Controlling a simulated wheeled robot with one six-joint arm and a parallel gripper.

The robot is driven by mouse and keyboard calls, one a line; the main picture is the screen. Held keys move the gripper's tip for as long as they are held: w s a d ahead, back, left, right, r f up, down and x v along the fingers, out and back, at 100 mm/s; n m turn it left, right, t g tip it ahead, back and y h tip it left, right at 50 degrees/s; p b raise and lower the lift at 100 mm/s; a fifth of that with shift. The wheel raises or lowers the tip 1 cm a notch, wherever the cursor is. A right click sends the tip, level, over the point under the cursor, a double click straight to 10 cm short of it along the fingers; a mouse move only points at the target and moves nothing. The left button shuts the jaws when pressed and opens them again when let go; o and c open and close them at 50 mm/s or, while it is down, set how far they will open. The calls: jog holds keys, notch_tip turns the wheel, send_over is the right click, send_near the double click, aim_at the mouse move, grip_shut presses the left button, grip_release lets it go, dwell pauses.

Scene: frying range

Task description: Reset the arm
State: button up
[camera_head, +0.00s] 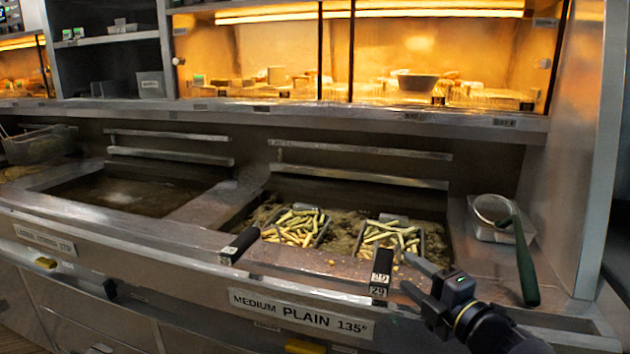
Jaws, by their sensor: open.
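My gripper (412,275) is at the lower right, in front of the fryer's front edge. Its two fingers are apart with nothing between them. The fingers point left, close to the black handle (381,272) marked 29 of the right fry basket (422,243). I cannot tell whether a finger touches that handle. The right basket holds pale green-yellow fries and sits in the oil of the medium vat. The left fry basket (326,232), also with fries, sits beside it, its black handle (240,246) over the front edge.
A green-handled strainer (524,262) leans from a metal container (484,232) on the right ledge, near my arm. An empty vat (125,192) of oil lies left. A lit warming shelf (400,116) runs behind. A steel wall (585,150) bounds the right side.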

aim_at(390, 252)
jog(key=x, duration=0.6)
jog(key=shift+w+a, duration=0.2)
jog(key=shift+w, duration=0.15)
jog(key=shift+w+a+r, duration=0.1)
jog(key=shift+w, duration=0.15)
jog(key=shift+s+r, duration=0.1)
jog(key=shift+r, duration=0.05)
